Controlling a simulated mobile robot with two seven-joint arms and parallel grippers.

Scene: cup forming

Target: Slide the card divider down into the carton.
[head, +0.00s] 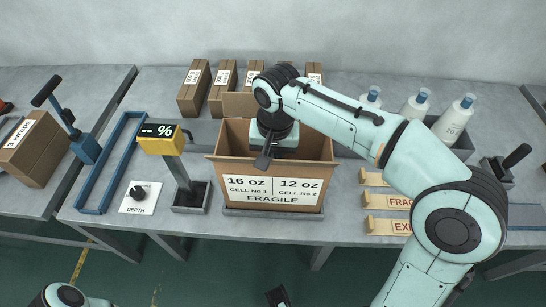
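The open brown carton (271,197) stands upright on the bench in the middle. Its front reads 16 oz cell 1, 12 oz cell 2 and FRAGILE. My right arm comes in from the right, and its gripper (266,156) points down at the carton's opening, in front of the back wall. Its fingers look dark and close together, but I cannot tell whether they hold anything. I cannot make out the card divider; the arm covers part of the carton's inside. A dark tip at the bottom edge (278,297) may belong to my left gripper; its state is unclear.
Several brown boxes (194,88) stand behind the carton. A yellow percent display (161,139) on a post is close to its left. A blue frame (110,160) lies farther left. White bottles (452,119) and labelled wooden pieces (383,202) are at the right.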

